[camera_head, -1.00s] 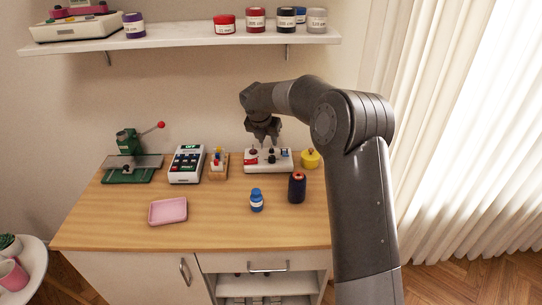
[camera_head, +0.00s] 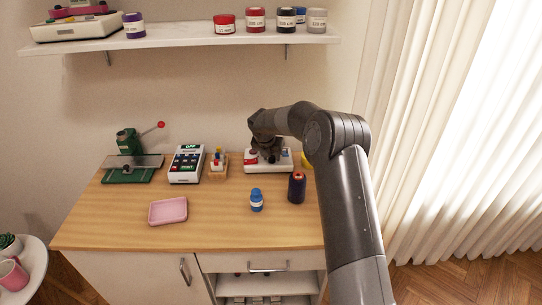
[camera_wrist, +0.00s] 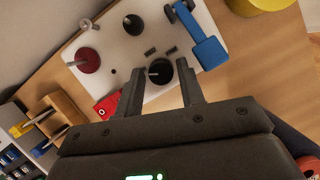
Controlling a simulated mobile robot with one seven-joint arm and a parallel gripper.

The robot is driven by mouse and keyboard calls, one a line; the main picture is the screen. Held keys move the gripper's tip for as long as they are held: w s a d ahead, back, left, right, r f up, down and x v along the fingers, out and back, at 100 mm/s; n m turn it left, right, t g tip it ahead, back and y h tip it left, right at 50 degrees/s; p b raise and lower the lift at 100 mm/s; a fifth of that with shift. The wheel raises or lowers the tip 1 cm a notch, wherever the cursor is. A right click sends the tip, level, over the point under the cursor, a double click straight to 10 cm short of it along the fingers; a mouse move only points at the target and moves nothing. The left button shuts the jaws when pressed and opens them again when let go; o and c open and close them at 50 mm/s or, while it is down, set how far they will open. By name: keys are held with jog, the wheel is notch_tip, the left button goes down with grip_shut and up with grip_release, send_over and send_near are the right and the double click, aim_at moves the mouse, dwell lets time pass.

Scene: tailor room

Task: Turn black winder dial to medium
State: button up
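The winder (camera_head: 284,167) is a white box at the back right of the table, partly hidden by my gripper (camera_head: 268,155). In the wrist view, its white top (camera_wrist: 120,45) carries a red knob or spool (camera_wrist: 87,61), a small black-and-metal post (camera_wrist: 133,24) and a blue lever-like part (camera_wrist: 208,50). The black dial (camera_wrist: 159,72) has a light pointer line and small dark labels behind it. My gripper (camera_wrist: 161,78) is open, with one finger on each side of the dial. Gaps show between dial and fingers; contact cannot be seen.
A wooden peg holder (camera_head: 219,171) and a white keypad device (camera_head: 186,164) stand left of the winder. A yellow object (camera_wrist: 262,4) is close on its right. A dark spool (camera_head: 297,188) and blue bottle (camera_head: 257,200) stand in front.

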jog(key=shift+c, duration=0.3)
jog(key=c, duration=0.6)
jog(key=shift+c, duration=0.2)
jog(key=shift+m, duration=0.3)
jog(key=m+h, duration=0.1)
jog(key=m, duration=0.1)
jog(key=m+g, duration=0.1)
jog(key=m, duration=0.2)
jog(key=shift+w+a+h, duration=0.15)
jog(key=shift+a+h, duration=0.05)
jog(key=shift+h, duration=0.2)
jog(key=m+g, duration=0.2)
jog(key=m, duration=0.3)
jog(key=shift+w+h, duration=0.1)
jog(key=shift+h, duration=0.3)
jog(key=shift+m, duration=0.3)
